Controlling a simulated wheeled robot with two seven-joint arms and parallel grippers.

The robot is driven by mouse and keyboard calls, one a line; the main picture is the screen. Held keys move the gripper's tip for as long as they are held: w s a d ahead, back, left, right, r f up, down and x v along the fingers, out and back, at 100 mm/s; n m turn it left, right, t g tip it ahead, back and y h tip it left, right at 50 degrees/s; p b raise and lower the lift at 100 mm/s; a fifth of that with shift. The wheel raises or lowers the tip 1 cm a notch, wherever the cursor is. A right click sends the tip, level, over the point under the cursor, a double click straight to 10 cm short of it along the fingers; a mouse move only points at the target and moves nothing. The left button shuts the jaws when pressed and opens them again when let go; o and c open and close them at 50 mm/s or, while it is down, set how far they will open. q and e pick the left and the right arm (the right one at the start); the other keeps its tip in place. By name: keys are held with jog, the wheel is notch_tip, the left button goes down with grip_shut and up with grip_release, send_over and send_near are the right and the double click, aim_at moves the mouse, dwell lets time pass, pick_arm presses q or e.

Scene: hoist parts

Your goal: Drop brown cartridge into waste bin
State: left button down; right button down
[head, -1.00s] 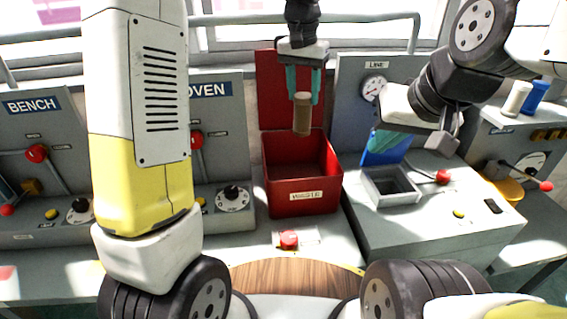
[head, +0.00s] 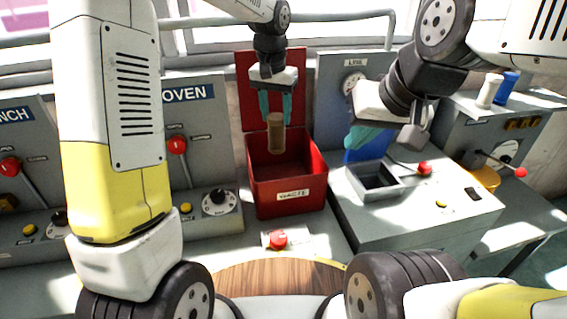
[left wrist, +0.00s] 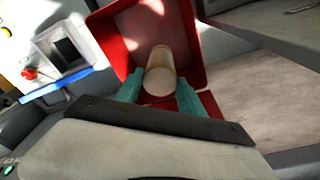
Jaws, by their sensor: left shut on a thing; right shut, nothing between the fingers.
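The brown cartridge (head: 275,132) hangs upright between the teal fingers of my left gripper (head: 275,106), which is shut on it. The red waste bin (head: 288,197) stands open with its lid raised behind it. In the head view the cartridge overlaps the bin's opening. In the left wrist view the cartridge (left wrist: 159,72) is seen end-on, with the bin's red inside (left wrist: 186,47) behind it. My right gripper (head: 362,138) is shut and empty, beside the blue panel at the LINE station; its fingertips are partly hidden.
A red button (head: 278,238) sits in front of the bin. The OVEN panel (head: 205,140) with its lever and dial is on the left. The LINE station (head: 410,215) with a square opening is on the right. White and blue spools (head: 489,90) stand at the far right.

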pick_arm(q)
jog(key=c, duration=0.6)
grip_release()
jog(key=shift+c, duration=0.2)
jog(key=shift+r, duration=0.1)
jog(key=r, duration=0.7)
jog(key=shift+s+a+r, duration=0.15)
jog(key=shift+s+r, duration=0.15)
jog(key=shift+s, duration=0.1)
